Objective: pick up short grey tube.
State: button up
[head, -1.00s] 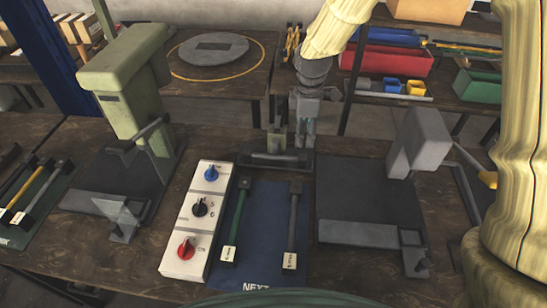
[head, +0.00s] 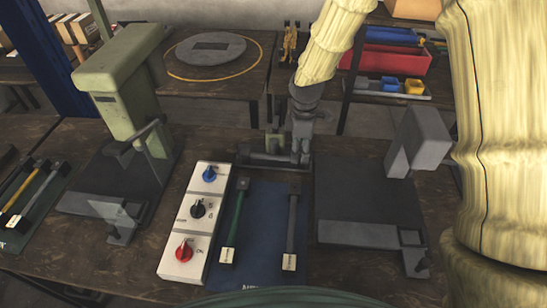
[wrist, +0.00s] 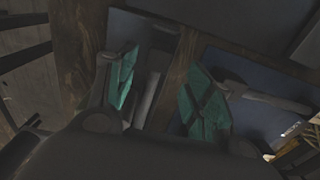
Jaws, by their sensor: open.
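A grey tube (head: 291,228) with dark ends and a pale tag lies on the blue mat (head: 262,255), right of a green tube (head: 236,220). In the wrist view, a grey tube (wrist: 264,97) lies on blue right of the fingers. Another grey bar (wrist: 149,95) shows between the fingers, partly hidden by my gripper body. I cannot tell for sure which is the short one. My gripper (head: 299,155) is over the right end of the dark holder (head: 262,164) behind the mat. Its green-padded fingers (wrist: 160,95) are apart, and no grip on anything shows.
A white panel with three knobs (head: 197,215) stands left of the mat. A green press (head: 125,85) is farther left, a grey press (head: 418,145) right. Another mat with yellow and grey tubes (head: 38,205) lies at far left. Shelves with bins (head: 390,60) stand behind.

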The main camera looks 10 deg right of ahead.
jog(key=f, duration=0.2)
jog(key=shift+w+a+f+p, duration=0.1)
jog(key=shift+w+f+p, duration=0.15)
jog(key=shift+f+p, duration=0.15)
jog(key=shift+f, duration=0.7)
jog(key=shift+c, duration=0.4)
grip_shut()
